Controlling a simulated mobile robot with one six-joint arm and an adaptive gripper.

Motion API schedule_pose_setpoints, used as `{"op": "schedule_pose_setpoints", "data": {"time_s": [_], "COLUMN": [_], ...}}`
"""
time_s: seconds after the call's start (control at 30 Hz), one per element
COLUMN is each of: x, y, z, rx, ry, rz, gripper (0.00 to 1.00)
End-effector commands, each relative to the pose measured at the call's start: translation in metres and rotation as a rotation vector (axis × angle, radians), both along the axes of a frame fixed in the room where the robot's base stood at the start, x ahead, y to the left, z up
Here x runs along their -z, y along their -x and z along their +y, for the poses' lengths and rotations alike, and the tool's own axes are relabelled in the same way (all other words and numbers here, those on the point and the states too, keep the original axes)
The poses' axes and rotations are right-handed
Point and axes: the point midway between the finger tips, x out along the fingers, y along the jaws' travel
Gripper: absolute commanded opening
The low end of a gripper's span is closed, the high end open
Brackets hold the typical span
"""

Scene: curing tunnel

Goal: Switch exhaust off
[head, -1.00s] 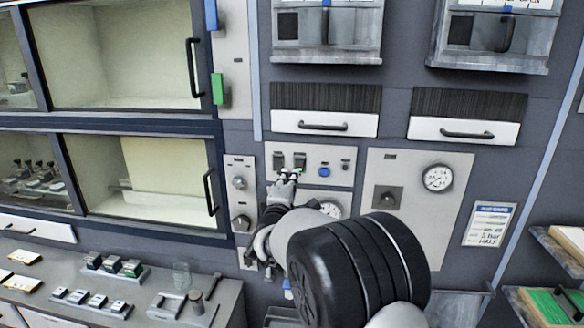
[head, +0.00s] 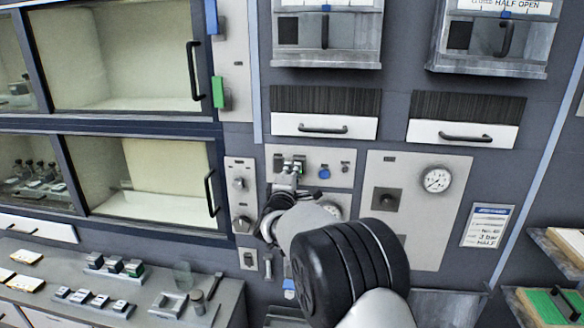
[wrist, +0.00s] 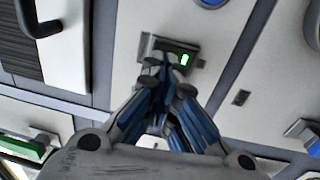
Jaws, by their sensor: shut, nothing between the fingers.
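The right switch (head: 300,160) shows a green light, and this lit switch (wrist: 176,47) also shows just beyond my fingertips in the wrist view. The left switch (head: 279,159) is partly covered by my gripper. My gripper (head: 289,169) is shut and empty, pointing at the switches, and shows in the wrist view too (wrist: 168,82). The fingertips overlap the lit switch's edge there; I cannot tell whether they touch it. No exhaust label is readable.
A blue button (head: 324,173) sits right of the switches. A drawer handle (head: 323,129) juts out above. A gauge panel (head: 418,215) is at the right, a knob panel (head: 240,186) at the left. My arm hides a lower gauge.

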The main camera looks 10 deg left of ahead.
Motion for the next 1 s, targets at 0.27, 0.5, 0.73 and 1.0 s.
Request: {"op": "schedule_pose_setpoints", "data": {"time_s": [0.27, 0.5, 0.73, 1.0], "x": [-0.0125, -0.0158, -0.0157, -0.0114], "y": [-0.0065, -0.0091, -0.0097, -0.0097], "z": [-0.0007, -0.0010, -0.0011, -0.0013], "rx": [0.001, 0.002, 0.001, 0.001], "ry": [-0.003, -0.006, -0.009, -0.009], "rz": [0.094, 0.169, 0.223, 0.237], "gripper": [0.00, 0.00, 0.00, 0.00]}}
